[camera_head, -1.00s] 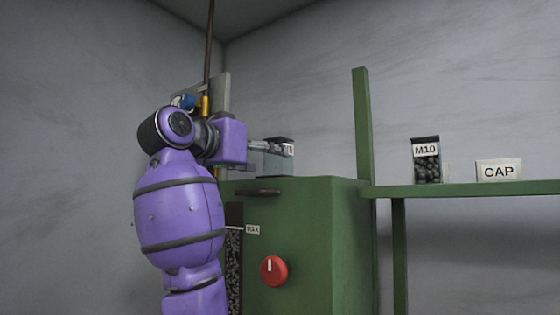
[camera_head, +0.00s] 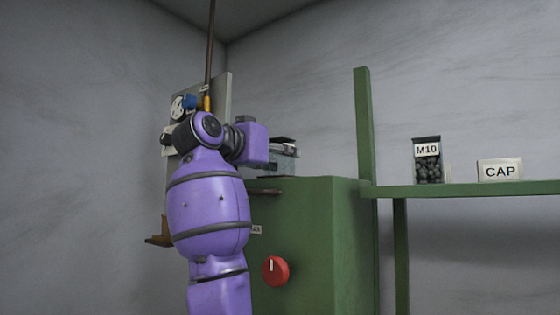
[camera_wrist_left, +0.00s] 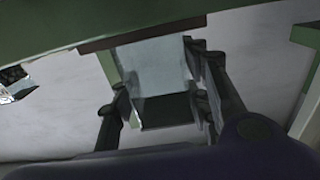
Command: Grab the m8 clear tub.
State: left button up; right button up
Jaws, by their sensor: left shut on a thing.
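A clear tub (camera_head: 283,167) with a dark rim is on or just above the top of the green machine (camera_head: 325,215). I cannot read its label, and my gripper hides part of it. My left gripper (camera_head: 284,149) is shut on the tub at its upper part. In the left wrist view the see-through tub (camera_wrist_left: 160,62) sits between the two dark fingers of the left gripper (camera_wrist_left: 158,85). I cannot tell whether the tub's base touches the machine. My right gripper is not in view.
An M10 tub (camera_head: 428,170) with dark parts and a CAP sign (camera_head: 499,170) stand on the green shelf (camera_head: 470,189) at the right. A green post (camera_head: 364,125) rises beside the machine. A red knob (camera_head: 275,270) is on its front. A panel with a gauge (camera_head: 179,106) is behind my arm.

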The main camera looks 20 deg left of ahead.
pick_arm(q)
jog(key=c, duration=0.3)
jog(key=shift+r, duration=0.15)
